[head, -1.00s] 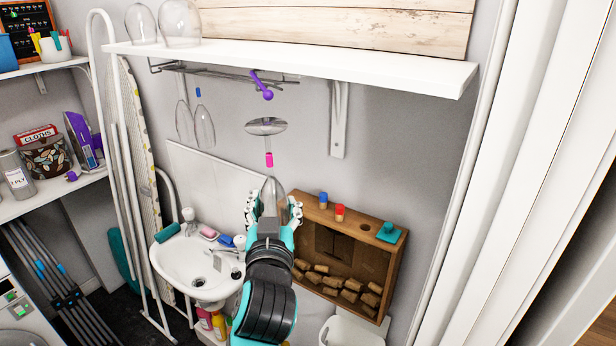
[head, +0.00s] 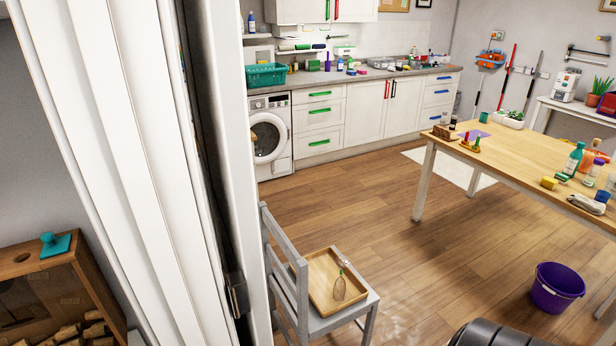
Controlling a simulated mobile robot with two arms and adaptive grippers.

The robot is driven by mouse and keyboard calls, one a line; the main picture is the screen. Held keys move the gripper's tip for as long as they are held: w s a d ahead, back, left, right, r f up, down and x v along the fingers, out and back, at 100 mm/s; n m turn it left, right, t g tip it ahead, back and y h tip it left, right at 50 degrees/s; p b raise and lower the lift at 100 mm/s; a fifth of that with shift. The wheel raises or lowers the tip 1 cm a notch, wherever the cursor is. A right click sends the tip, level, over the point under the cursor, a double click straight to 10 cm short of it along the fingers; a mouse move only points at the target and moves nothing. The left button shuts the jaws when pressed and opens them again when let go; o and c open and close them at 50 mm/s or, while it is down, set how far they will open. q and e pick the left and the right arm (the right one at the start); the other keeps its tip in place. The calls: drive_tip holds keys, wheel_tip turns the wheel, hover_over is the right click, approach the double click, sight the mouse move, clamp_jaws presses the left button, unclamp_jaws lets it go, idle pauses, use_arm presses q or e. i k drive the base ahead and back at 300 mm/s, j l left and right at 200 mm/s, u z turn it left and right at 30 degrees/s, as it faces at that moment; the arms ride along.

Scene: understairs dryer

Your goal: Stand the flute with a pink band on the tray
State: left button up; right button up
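The wooden tray (head: 318,283) lies on the seat of a grey chair, just right of the door frame. A clear glass with a green band (head: 339,287) is on the tray, bowl toward the front and foot toward the back. I cannot tell whether it stands on its rim or lies down. The flute with a pink band is not in view now. Neither of my grippers is in view; only a dark part of my arm shows at the bottom edge.
The white door frame (head: 150,150) stands between the wooden crate (head: 40,265) at left and the chair (head: 287,270). A wooden table (head: 520,165) with bottles is at right. A purple bucket (head: 556,288) stands on the floor. The floor between chair and table is clear.

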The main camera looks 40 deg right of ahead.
sight(317, 267)
drive_tip(key=l+z, duration=0.85)
drive_tip(key=i+l+z, duration=0.1)
drive_tip(key=l+z, duration=0.15)
drive_tip(key=z, duration=0.15)
drive_tip(key=i+l+z, duration=0.35)
drive_tip(key=l+z, duration=0.15)
drive_tip(key=i+l+z, duration=0.75)
drive_tip(key=i+z, duration=0.25)
drive_tip(key=i+u, duration=0.25)
drive_tip(key=i, duration=0.3)
drive_tip(key=i+l+u, duration=0.25)
drive_tip(key=i, duration=0.3)
drive_tip(key=i+j+u, duration=0.25)
drive_tip(key=i+u, duration=0.15)
drive_tip(key=i+j+u, duration=0.15)
drive_tip(key=i+u, duration=0.65)
drive_tip(key=i+l+u, duration=0.15)
drive_tip(key=i+u, duration=0.7)
drive_tip(key=i+l+u, duration=0.25)
drive_tip(key=i+u, duration=0.2)
drive_tip(key=i+l+u, duration=0.4)
drive_tip(key=i+j, duration=0.05)
drive_tip(key=i, duration=0.05)
